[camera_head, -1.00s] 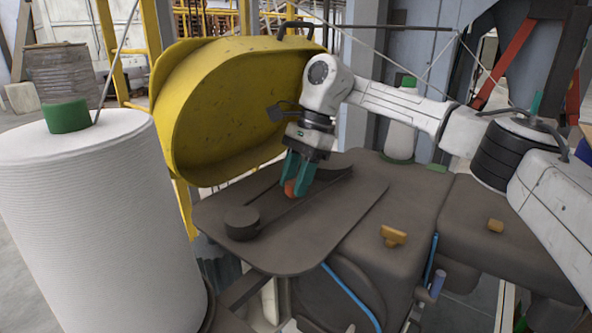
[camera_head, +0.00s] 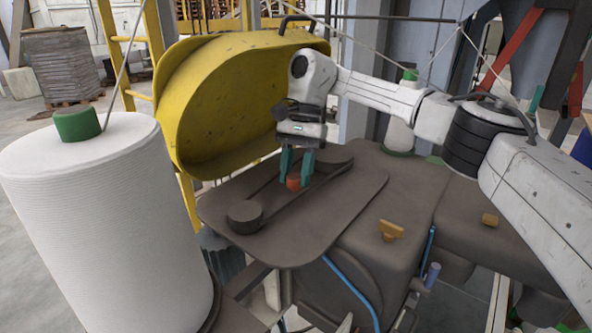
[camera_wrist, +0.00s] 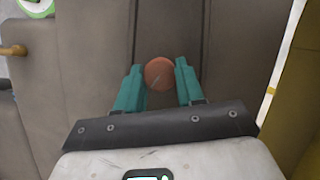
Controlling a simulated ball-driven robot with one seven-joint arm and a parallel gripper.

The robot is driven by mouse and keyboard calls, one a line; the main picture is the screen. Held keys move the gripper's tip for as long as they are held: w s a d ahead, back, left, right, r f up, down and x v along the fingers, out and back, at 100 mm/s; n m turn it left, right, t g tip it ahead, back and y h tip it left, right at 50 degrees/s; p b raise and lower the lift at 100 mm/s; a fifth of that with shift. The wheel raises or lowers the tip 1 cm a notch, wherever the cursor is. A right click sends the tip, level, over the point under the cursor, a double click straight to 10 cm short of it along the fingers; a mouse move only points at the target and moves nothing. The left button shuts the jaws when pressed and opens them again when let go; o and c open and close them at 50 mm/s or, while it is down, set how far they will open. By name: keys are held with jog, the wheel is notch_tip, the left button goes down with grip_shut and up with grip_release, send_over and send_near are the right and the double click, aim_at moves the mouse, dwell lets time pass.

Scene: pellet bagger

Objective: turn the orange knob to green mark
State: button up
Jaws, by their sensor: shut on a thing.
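The orange knob (camera_head: 293,182) stands on the dark plate (camera_head: 300,232) of the machine, between a round pulley and a far roller. In the wrist view the knob (camera_wrist: 159,74) is round, with a thin pale line on its top running up to the right. My gripper (camera_head: 298,180) points down with its teal fingers on either side of the knob. In the wrist view my gripper (camera_wrist: 159,86) is shut on the knob, a fingertip at its left and right. I cannot make out a green mark near the knob; the fingers hide part of the plate.
A yellow guard (camera_head: 235,105) stands open behind the plate. A large white thread cone (camera_head: 105,220) with a green top stands at left. A dark pulley (camera_head: 245,217) is on the plate. Orange-yellow knobs (camera_head: 391,230) are on the housing at right.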

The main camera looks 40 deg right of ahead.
jog(key=o, duration=1)
jog(key=shift+o, duration=0.2)
jog(key=shift+f+m, duration=0.1)
jog(key=shift+m, duration=0.2)
